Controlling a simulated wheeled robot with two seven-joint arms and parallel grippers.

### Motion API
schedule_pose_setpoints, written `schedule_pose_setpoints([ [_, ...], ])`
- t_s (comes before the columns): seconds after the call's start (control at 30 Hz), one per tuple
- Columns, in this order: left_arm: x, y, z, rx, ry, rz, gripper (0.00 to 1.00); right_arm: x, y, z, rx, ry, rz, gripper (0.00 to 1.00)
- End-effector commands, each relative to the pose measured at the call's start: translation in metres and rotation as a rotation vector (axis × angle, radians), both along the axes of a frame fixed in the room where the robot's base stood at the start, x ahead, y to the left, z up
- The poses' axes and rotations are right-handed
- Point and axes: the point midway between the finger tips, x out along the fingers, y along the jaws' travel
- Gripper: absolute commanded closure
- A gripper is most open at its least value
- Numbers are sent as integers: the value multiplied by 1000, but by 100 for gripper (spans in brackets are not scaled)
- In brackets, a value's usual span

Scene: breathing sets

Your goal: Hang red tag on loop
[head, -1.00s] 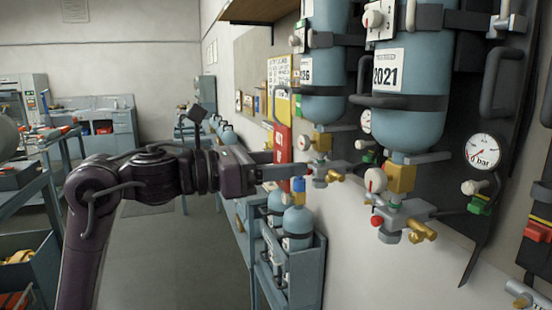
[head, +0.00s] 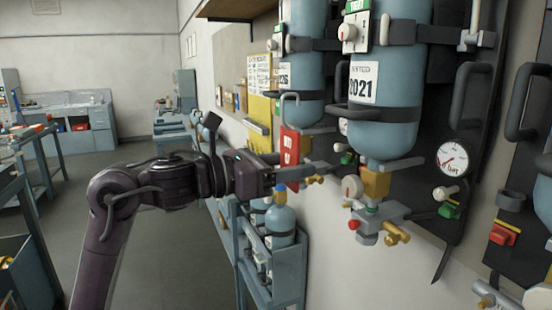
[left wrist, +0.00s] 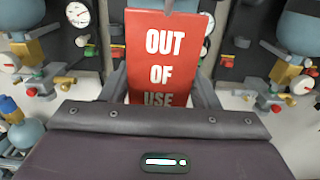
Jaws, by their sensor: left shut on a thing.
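The red tag (head: 290,158) hangs upright in my left gripper (head: 315,170), its face reading OUT OF USE in the left wrist view (left wrist: 166,50). The gripper is shut on the tag, with a finger on each side of it. The tag is in front of the left blue cylinder's valve, apart from the 2021 cylinder (head: 385,85) as far as I can see. Black loop-shaped handles (head: 468,95) are on the wall boards; I cannot tell which loop is meant. My right gripper is not in view.
A brass valve block (head: 376,183) with knobs juts out under the 2021 cylinder, close to the right of the fingers. A pressure gauge (head: 453,158) is further right. A blue rack with small cylinders (head: 280,218) stands below the gripper. Open floor lies left.

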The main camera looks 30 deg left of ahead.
Motion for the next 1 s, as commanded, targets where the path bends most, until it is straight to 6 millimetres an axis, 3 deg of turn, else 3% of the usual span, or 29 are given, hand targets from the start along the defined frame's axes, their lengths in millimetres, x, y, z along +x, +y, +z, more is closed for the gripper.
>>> schedule_pose_setpoints([
  [1.0,65,-51,2,-2,0,-2,66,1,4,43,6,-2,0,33],
])
